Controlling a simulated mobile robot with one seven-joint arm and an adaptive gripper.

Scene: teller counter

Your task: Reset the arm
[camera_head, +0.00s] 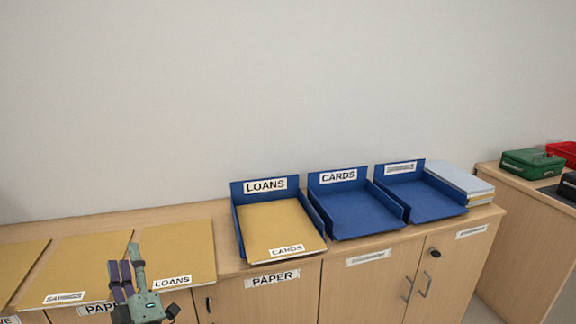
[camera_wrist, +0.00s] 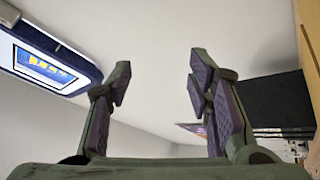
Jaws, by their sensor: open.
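My gripper (camera_head: 130,262) is at the lower left of the head view, in front of the wooden counter and its folders. It is open. In the wrist view my gripper (camera_wrist: 158,82) shows both fingers apart with nothing between them. Behind them are a pale surface and, at the upper left, a lit screen (camera_wrist: 45,66). In the head view a tan folder labelled CARDS (camera_head: 275,225) lies in the blue tray labelled LOANS (camera_head: 237,218). The blue tray labelled CARDS (camera_head: 350,210) is empty, and so is a third blue tray (camera_head: 425,195) with an unreadable label.
Tan folders labelled SAVINGS (camera_head: 85,265) and LOANS (camera_head: 185,245) lie flat on the counter (camera_head: 225,268) at the left. A paper stack (camera_head: 462,180) stands right of the trays. A green box (camera_head: 530,162) and a red tray (camera_head: 563,150) are on a separate cabinet at the far right.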

